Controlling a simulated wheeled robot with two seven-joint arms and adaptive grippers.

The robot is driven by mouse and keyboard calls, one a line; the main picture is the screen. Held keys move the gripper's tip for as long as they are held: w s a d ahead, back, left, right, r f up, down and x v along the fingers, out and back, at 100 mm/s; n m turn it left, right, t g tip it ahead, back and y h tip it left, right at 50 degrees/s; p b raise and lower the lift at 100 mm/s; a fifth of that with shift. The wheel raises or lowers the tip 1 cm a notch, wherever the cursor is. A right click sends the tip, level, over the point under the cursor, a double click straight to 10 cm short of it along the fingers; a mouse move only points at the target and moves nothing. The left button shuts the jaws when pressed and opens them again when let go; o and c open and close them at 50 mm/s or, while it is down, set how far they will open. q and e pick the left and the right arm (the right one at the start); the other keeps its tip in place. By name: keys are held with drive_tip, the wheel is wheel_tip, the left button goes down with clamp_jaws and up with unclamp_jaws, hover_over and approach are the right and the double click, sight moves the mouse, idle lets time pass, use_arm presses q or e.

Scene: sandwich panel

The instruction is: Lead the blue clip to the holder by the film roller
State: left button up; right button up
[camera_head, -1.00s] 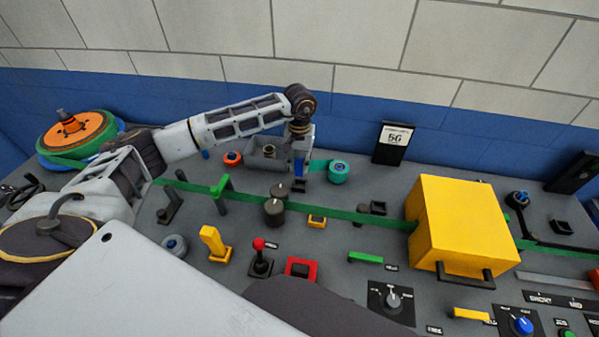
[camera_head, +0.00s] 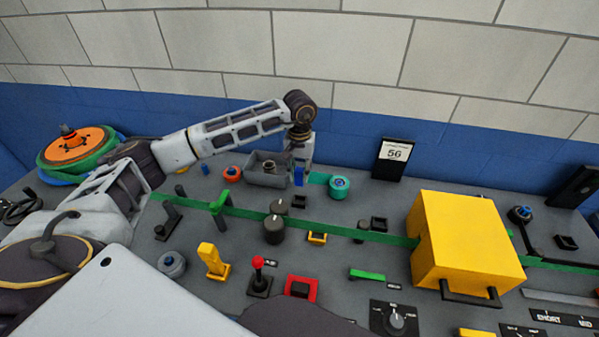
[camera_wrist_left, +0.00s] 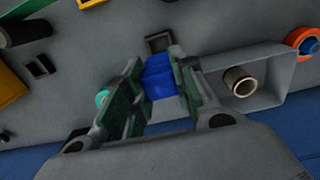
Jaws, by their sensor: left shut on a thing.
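The blue clip (camera_head: 299,176) is between the fingers of my left gripper (camera_head: 301,174), which is shut on it above the back of the panel. In the left wrist view the blue clip (camera_wrist_left: 160,78) shows between both fingers. Dark rollers (camera_head: 274,229) stand nearer me on the green film. My right gripper is out of view.
A grey open bin (camera_head: 264,179) sits close left of the gripper, with an orange roll (camera_head: 232,174) beside it. A yellow box (camera_head: 465,245) covers the green film (camera_head: 345,231) at right. A display (camera_head: 393,158) stands behind, near the wall.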

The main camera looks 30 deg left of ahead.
use_arm(q)
drive_tip(key=shift+r, duration=0.4)
